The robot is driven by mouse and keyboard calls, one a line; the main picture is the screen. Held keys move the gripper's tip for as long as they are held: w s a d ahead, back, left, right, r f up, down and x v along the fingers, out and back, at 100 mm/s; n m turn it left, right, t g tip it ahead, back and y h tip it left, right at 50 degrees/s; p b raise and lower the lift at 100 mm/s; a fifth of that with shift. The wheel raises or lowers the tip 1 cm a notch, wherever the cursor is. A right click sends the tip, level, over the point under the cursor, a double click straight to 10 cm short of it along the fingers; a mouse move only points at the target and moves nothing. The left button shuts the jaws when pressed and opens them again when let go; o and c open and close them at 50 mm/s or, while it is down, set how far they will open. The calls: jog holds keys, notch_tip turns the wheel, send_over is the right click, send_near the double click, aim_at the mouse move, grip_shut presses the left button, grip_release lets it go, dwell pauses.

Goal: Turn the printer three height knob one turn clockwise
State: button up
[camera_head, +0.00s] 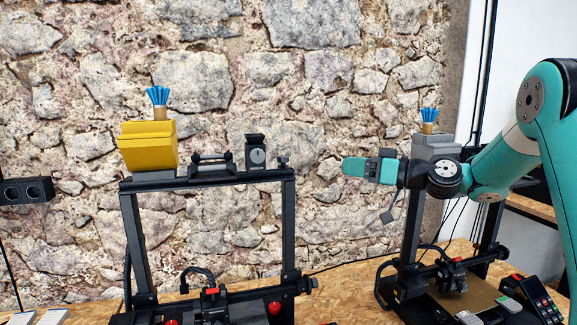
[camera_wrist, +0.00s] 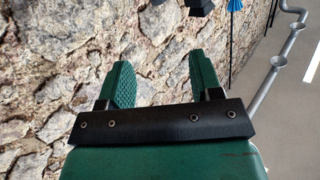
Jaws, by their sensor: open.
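Two black-framed printers show in the head view, the left printer (camera_head: 206,186) and the right printer (camera_head: 408,222). No printer number is readable, so I cannot tell which is printer three. The left printer has a small dark knob (camera_head: 283,162) on its top right corner, and red knobs (camera_head: 275,307) show low under its bed. I cannot tell which one is the height knob. My green gripper (camera_head: 346,167) points left in front of the stone wall, between the two printers and near top-bar height. In the wrist view the gripper (camera_wrist: 160,75) is open and empty, with only wall between its fingers.
A grey box (camera_head: 436,147) with a blue brush (camera_head: 428,118) tops the right printer, close behind my arm. A wooden bench (camera_head: 88,313) lies below.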

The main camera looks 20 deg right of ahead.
aim_at(288, 158)
jog(key=w+a+n+p, duration=0.1)
jog(key=w+a+p, duration=0.3)
jog(key=w+a, duration=0.2)
jog(key=w+a+n+p, duration=0.1)
jog(key=w+a+p, duration=0.4)
jog(key=w+a, duration=0.1)
jog(key=shift+a+n, duration=0.15)
jog(key=shift+n, duration=0.15)
jog(key=c, duration=0.9)
